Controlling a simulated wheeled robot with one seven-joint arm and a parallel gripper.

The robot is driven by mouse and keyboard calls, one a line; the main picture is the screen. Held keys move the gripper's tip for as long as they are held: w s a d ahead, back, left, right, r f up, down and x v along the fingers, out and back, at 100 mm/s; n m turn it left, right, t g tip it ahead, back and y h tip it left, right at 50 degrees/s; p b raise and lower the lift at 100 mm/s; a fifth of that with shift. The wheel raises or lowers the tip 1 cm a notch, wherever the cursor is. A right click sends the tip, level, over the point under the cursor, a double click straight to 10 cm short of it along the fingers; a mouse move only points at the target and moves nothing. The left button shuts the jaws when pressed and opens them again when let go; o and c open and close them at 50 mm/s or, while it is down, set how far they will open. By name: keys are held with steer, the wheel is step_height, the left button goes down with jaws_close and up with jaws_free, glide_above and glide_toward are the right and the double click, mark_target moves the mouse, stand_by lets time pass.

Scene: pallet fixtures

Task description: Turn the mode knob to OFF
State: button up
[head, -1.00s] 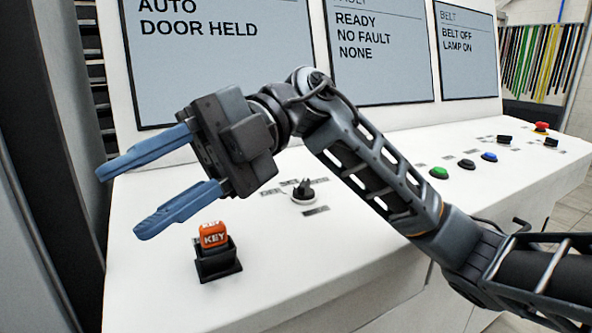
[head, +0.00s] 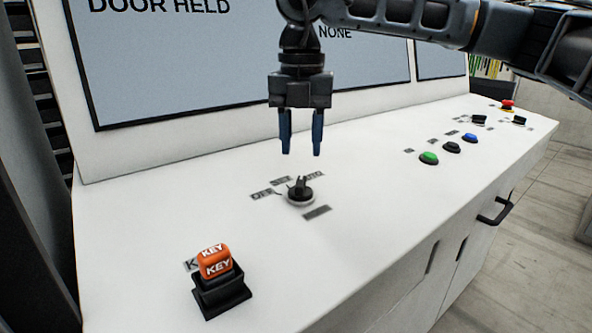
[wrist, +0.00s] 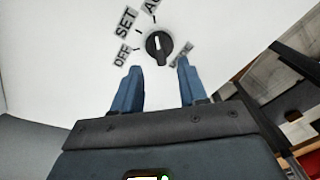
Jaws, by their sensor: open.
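The mode knob (head: 300,190) is a black knob on a pale round base on the white sloping panel. Labels OFF, SET and AUTO fan around it. In the wrist view the knob (wrist: 159,45) shows a white mark pointing up, roughly toward the partly cut-off AUTO label (wrist: 152,6). The OFF label (wrist: 122,55) is left of the knob, and SET (wrist: 125,22) is up-left. My gripper (head: 302,153) points down above the knob, its blue fingers apart and empty. In the wrist view the knob appears just beyond the fingertips, between their lines, not touched.
An orange KEY block (head: 215,262) sits in a black holder at the front left. Green (head: 429,158), black and blue (head: 470,138) buttons, more black knobs and a red button (head: 507,105) lie to the right. A screen (head: 240,70) stands behind. The panel around the knob is clear.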

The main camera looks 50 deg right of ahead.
mark_target(301, 181)
step_height(301, 181, down, 6)
steer(key=shift+a+f+p, duration=0.1)
steer(key=shift+f+p, duration=0.15)
steer(key=shift+p, duration=0.2)
steer(key=shift+c, duration=0.3)
jaws_close()
